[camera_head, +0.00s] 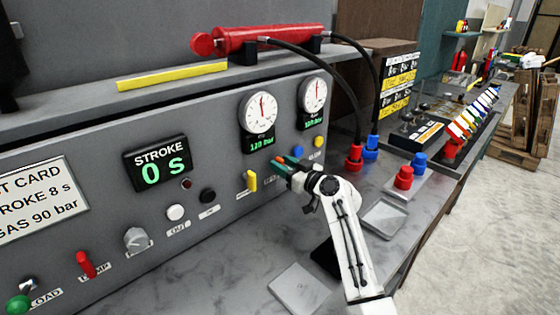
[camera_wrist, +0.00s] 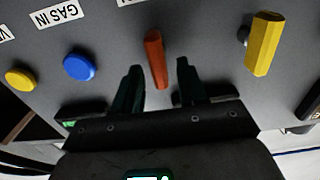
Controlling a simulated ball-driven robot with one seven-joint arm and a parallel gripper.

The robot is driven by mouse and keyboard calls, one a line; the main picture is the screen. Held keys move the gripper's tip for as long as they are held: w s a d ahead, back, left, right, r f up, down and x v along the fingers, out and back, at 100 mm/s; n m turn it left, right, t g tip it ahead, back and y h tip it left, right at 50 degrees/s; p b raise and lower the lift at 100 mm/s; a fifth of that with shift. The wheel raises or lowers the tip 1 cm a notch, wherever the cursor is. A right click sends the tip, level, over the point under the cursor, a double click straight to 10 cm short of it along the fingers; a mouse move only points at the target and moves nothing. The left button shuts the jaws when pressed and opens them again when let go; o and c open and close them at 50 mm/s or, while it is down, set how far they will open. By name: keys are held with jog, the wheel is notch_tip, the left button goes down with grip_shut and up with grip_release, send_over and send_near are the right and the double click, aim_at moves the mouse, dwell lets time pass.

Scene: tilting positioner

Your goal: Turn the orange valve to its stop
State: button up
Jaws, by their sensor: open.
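The orange valve (camera_wrist: 155,58) is a narrow lever handle on the grey panel, standing nearly upright and slightly tilted in the wrist view. My gripper (camera_wrist: 160,80) is open, its two dark fingers to the left and right of the lever's lower end, with gaps on both sides. I cannot tell how deep the lever sits between them. In the head view my gripper (camera_head: 281,172) is close to the panel, right of the yellow lever, and mostly hides the orange valve.
A yellow lever (camera_wrist: 263,45) is to the right of the valve in the wrist view. A blue knob (camera_wrist: 79,67) and a yellow knob (camera_wrist: 20,79) are to the left. Gauges (camera_head: 259,112) sit above, and hoses (camera_head: 350,85) hang to the right. The bench below holds shallow trays (camera_head: 386,220).

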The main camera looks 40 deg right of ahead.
jog(key=shift+w, duration=0.85)
grip_shut()
